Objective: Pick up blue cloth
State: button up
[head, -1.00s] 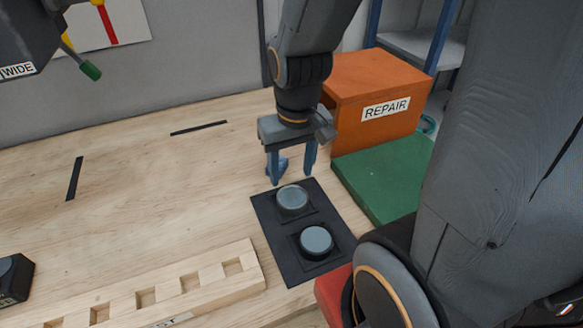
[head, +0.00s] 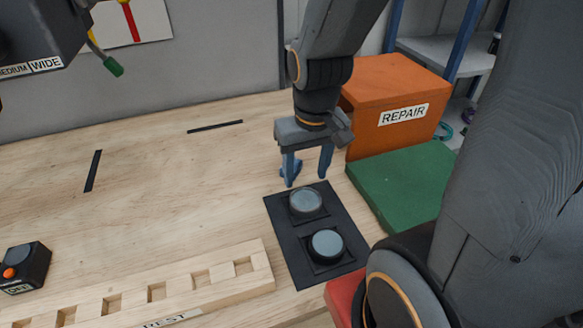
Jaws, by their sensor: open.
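My gripper (head: 307,178) is open and points down over the wooden bench. Its two blue-grey fingers stand apart, just behind the black mat with two round discs. A small crumpled blue thing (head: 297,169), perhaps the blue cloth, shows beside and partly behind the left finger. The finger hides part of it. I cannot tell whether they touch. No other blue cloth is visible.
The black mat (head: 283,235) lies in front of the gripper. An orange REPAIR box (head: 385,90) and a green pad (head: 405,180) are on the right. A slotted wooden rail (head: 225,290) lies in front. The bench's left middle is mostly clear.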

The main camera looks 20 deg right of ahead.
jog(key=o, duration=0.3)
jog(key=shift+o, duration=0.6)
jog(key=shift+w+r+n, duration=0.2)
jog(key=shift+w+n, duration=0.1)
jog(key=shift+w, duration=0.1)
jog(key=w+r+n, duration=0.1)
jog(key=w+n, duration=0.1)
jog(key=w+r+n+g+p, duration=0.1)
jog(key=w+n, duration=0.2)
jog(key=w+r+n, duration=0.1)
jog(key=w+n, duration=0.2)
jog(key=shift+w, duration=0.2)
jog(key=shift+f, duration=0.15)
jog(key=shift+f+p, duration=1.45)
jog(key=shift+f, duration=2.3)
